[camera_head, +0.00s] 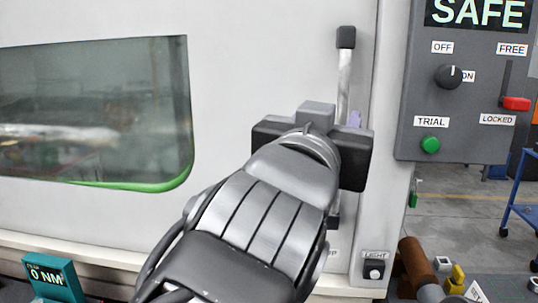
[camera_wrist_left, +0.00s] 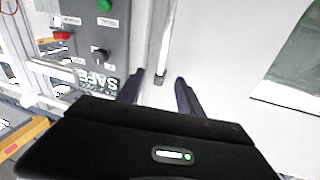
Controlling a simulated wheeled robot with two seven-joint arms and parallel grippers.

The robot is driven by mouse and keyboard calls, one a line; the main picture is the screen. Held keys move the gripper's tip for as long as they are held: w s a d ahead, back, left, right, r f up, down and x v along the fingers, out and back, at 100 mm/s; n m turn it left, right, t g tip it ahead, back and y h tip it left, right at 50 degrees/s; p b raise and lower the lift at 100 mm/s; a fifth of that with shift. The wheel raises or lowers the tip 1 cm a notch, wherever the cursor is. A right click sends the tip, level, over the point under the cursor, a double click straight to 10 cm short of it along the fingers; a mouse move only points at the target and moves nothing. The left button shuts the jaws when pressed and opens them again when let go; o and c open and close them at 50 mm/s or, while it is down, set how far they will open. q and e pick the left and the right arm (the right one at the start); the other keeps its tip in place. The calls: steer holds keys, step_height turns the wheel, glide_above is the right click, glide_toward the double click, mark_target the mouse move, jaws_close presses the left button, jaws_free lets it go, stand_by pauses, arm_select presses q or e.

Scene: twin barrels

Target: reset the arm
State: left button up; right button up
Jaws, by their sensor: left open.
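My left gripper (camera_wrist_left: 160,75) is open, with its two dark fingers spread. In the head view its black body hides most of the fingers, and a small purple piece (camera_head: 355,118) shows beside it. A metal lever (camera_head: 344,85) with a black end (camera_head: 346,37) stands upright on the pale machine front, partly behind my gripper. In the wrist view, which is upside down, the lever's black end (camera_wrist_left: 159,79) lies between the fingertips in the picture. I cannot tell how far it is from them. My right gripper is not in view.
A grey control panel (camera_head: 407,120) stands to the right, with a SAFE display (camera_head: 478,12), black knob (camera_head: 448,76), green button (camera_head: 430,145) and red slider handle (camera_head: 516,103). A window (camera_head: 90,110) is at left. A teal torque display (camera_head: 52,277) and other small items line the bottom.

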arm_select(q)
steer(key=w+a+f+n+g+y, duration=0.1)
steer(key=w+a+f+n, duration=0.1)
steer(key=w+a+f, duration=0.6)
steer(key=w+a+f+n+y, duration=0.2)
steer(key=w+a+f, duration=0.35)
steer(key=a, duration=0.35)
steer(key=w+a+f+n+g, duration=0.2)
steer(key=a+f, duration=0.1)
steer(key=f, duration=1)
steer(key=w+a+f+n+g, duration=0.1)
steer(key=w+a+f+g, duration=0.15)
steer(key=f, duration=1.15)
steer(key=s+d+f+g, duration=0.15)
steer(key=s+f, duration=0.35)
steer(key=f, duration=0.7)
steer(key=s+d+f+g, duration=0.1)
steer(key=s+f+g, duration=0.3)
steer(key=f, duration=0.9)
steer(key=s+d+f+g, duration=0.2)
steer(key=s+f+g, duration=0.1)
steer(key=s+f, duration=0.5)
steer(key=s+d+f+g, duration=0.3)
steer(key=s+f, duration=0.5)
steer(key=s, duration=0.7)
steer(key=shift+s+f, duration=0.15)
steer(key=shift+s, duration=0.15)
